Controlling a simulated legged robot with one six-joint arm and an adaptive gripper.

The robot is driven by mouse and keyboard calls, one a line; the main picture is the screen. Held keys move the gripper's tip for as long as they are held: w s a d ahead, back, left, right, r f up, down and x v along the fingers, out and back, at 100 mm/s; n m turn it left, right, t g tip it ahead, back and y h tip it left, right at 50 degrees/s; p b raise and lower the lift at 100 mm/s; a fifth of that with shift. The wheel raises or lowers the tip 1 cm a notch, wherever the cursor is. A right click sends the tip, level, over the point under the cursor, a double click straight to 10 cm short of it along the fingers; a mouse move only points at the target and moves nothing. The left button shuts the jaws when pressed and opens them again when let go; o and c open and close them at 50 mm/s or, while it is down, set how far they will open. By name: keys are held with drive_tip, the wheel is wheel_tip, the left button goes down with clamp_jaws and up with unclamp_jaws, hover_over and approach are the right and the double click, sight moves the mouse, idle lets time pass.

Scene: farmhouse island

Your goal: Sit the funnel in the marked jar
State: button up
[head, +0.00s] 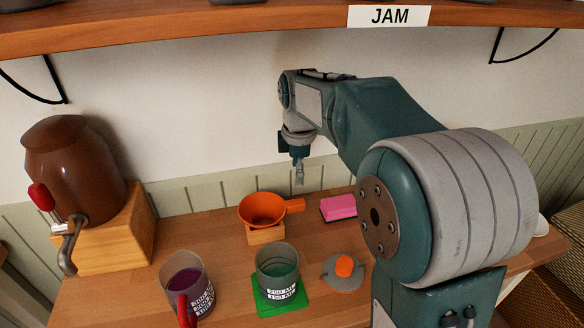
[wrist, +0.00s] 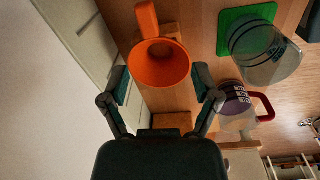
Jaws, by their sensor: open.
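The orange funnel (head: 262,210) sits mouth up on a small wooden block (head: 266,237), its handle pointing right. A clear jar (head: 278,272) with printed volume marks stands on a green mat (head: 293,305) in front of it, with greenish contents low inside. My gripper (head: 299,178) hangs above the counter, up and to the right of the funnel in the head view. In the wrist view my gripper (wrist: 160,84) is open and empty, with the funnel (wrist: 159,63) showing between and beyond its fingers. The jar (wrist: 265,55) is at upper right there.
A second jar (head: 190,284) with purple contents and a red handle stands left of the mat. A grey lid with an orange knob (head: 344,266) lies right. A pink sponge (head: 338,207) lies behind it. A brown dispenser (head: 75,170) stands left. A shelf (head: 200,30) runs overhead.

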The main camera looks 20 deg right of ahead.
sight(294, 202)
drive_tip(key=w+f, duration=0.1)
drive_tip(key=f, duration=0.3)
drive_tip(key=f+n, duration=0.1)
drive_tip(key=f, duration=0.3)
drive_tip(key=w+f+n, duration=0.1)
drive_tip(key=f, duration=0.3)
drive_tip(key=shift+w+f+g, duration=0.3)
drive_tip(key=shift+w+f, duration=0.05)
drive_tip(key=shift+f, duration=0.05)
clamp_jaws()
drive_tip(key=shift+r, duration=0.15)
drive_tip(key=shift+r, duration=3.6)
drive_tip(key=shift+r, duration=0.1)
